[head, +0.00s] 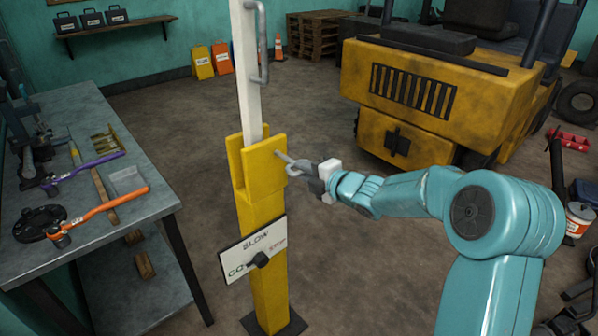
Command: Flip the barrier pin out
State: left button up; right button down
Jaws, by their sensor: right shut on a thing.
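A yellow barrier post (264,210) stands upright in the middle, with a white boom (247,75) raised straight up in its yellow bracket. The grey barrier pin (284,156) sticks out of the right side of the bracket, angled down to the right. My right gripper (308,172) is shut on the outer end of the pin, beside the bracket. How far the pin reaches into the bracket is hidden. My left gripper does not show.
A workbench (75,262) with tools stands left, a yellow forklift (415,95) behind right. Pallets (313,36) and small signs are at the back. Open floor lies between.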

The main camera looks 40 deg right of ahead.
jog(key=shift+s+f, duration=0.1)
jog(key=shift+f, duration=0.1)
jog(key=c, duration=1.2)
grip_release()
jog(key=shift+o, duration=0.2)
jog(key=v, duration=1.6)
jog(key=shift+b, duration=0.3)
jog(key=shift+d, duration=0.15)
